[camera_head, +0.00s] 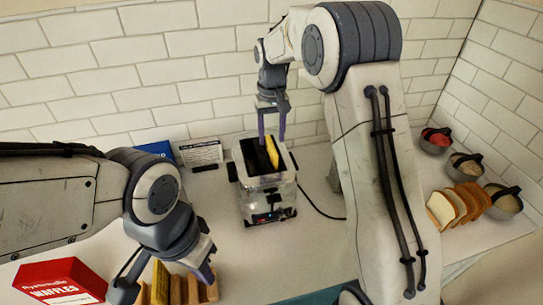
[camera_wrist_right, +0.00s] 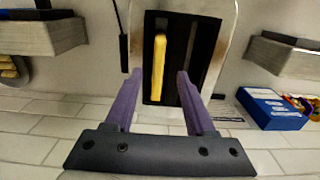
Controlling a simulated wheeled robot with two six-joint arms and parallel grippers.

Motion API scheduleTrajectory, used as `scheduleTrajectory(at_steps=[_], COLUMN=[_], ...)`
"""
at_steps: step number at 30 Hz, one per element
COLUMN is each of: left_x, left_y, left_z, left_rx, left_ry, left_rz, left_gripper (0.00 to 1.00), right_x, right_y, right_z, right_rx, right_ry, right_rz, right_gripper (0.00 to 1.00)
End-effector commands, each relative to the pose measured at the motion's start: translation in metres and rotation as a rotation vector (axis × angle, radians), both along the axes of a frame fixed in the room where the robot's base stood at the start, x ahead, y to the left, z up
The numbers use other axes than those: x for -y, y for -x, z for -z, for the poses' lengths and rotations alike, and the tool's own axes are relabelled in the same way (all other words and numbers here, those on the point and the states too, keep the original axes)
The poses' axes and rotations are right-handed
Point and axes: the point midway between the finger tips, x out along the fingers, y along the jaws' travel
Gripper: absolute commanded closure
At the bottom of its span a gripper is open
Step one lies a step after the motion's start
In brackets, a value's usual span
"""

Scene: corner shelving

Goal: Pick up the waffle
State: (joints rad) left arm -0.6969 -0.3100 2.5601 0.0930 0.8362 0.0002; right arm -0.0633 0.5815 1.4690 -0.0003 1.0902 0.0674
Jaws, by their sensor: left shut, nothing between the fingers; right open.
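A yellow waffle (camera_head: 272,152) stands on edge in one slot of the toaster (camera_head: 268,202), its top edge showing above the slot. In the right wrist view the waffle (camera_wrist_right: 159,68) is a thin upright strip in the left dark slot; the other slot looks empty. My right gripper (camera_head: 272,128) is open above the toaster, pointing down. In the wrist view its purple fingers (camera_wrist_right: 160,82) lie on either side of the waffle's line, apart from it. My left gripper (camera_head: 206,272) is shut and empty at the lower left, near a rack of upright yellow-brown pieces (camera_head: 176,290).
A red waffles box (camera_head: 62,281) stands at the lower left. A blue box (camera_head: 157,150) and a white labelled card (camera_head: 201,152) are by the tiled wall. Bread slices (camera_head: 458,206) and several bowls (camera_head: 437,141) line the right counter. A black cord runs right from the toaster.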

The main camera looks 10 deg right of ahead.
Motion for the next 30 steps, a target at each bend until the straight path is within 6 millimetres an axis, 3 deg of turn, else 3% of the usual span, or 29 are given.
scheduleTrajectory(at_steps=[4, 9, 17, 18, 22, 30], left_x=[0.000, 0.000, 0.000, 0.000, 0.000, 0.000], left_y=[0.000, 0.000, 0.000, 0.000, 0.000, 0.000], left_z=[-0.020, -0.025, -0.025, -0.025, -0.025, -0.025], left_rx=[0.000, 0.000, 0.000, 0.000, 0.000, 0.000], left_ry=[0.000, 0.000, 0.000, 0.000, 0.000, 0.000], left_rz=[0.002, 0.004, 0.004, 0.004, 0.004, 0.004], left_gripper=[1.00, 1.00, 1.00, 1.00, 1.00, 1.00], right_x=[0.003, 0.003, 0.002, 0.002, 0.002, 0.002], right_y=[-0.001, -0.002, -0.003, -0.003, -0.003, -0.003], right_z=[0.018, 0.041, 0.047, 0.047, 0.047, 0.046], right_rx=[-0.009, -0.004, 0.000, 0.000, -0.001, -0.001], right_ry=[0.000, 0.000, 0.000, 0.000, 0.000, 0.000], right_rz=[0.000, 0.000, 0.000, 0.000, 0.000, 0.000], right_gripper=[0.45, 0.45, 0.45, 0.49, 0.99, 1.00])
